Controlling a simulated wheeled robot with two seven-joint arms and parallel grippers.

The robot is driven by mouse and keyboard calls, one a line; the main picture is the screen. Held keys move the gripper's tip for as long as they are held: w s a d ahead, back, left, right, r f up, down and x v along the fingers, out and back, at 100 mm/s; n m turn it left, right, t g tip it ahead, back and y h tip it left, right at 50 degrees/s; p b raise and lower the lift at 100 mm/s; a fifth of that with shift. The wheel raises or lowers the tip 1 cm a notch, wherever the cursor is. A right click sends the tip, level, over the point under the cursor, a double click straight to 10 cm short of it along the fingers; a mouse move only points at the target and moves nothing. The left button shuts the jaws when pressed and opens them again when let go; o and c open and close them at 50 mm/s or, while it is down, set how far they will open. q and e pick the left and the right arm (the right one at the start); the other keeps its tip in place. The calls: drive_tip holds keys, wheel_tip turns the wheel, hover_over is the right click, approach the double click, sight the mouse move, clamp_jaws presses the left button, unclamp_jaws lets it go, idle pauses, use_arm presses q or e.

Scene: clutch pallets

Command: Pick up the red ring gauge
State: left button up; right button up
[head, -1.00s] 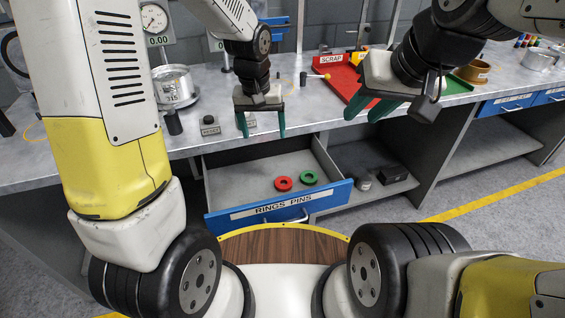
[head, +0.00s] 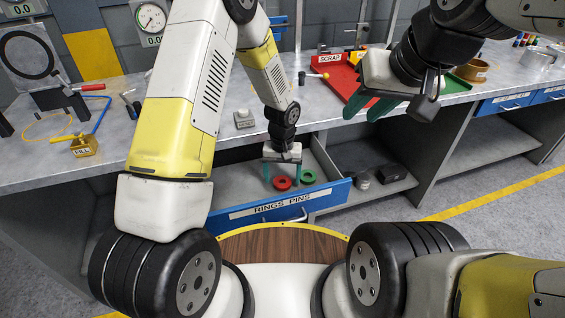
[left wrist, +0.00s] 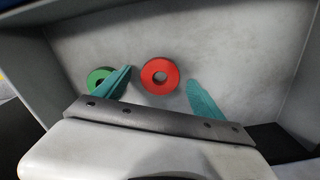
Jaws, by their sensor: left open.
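The red ring gauge (head: 282,183) lies flat in the open drawer labelled RINGS PINS (head: 268,210). In the left wrist view the red ring (left wrist: 160,76) shows whole, with its centre hole, between the two teal fingers and a little beyond them. My left gripper (head: 282,178) is open and empty, low over the drawer; in the left wrist view its fingers (left wrist: 160,88) stand either side of the ring. I cannot tell the exact height above it. My right gripper (head: 366,106) hangs above the bench near the red tray, its fingers partly seen.
A green ring (head: 308,176) lies just right of the red one; in the left wrist view a finger partly covers it (left wrist: 97,77). The drawer walls and front surround the rings. The red SCRAP tray (head: 340,78) is on the bench behind. The drawer floor is otherwise bare.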

use_arm(q)
drive_tip(key=shift+f, duration=0.5)
drive_tip(key=c, duration=1.7)
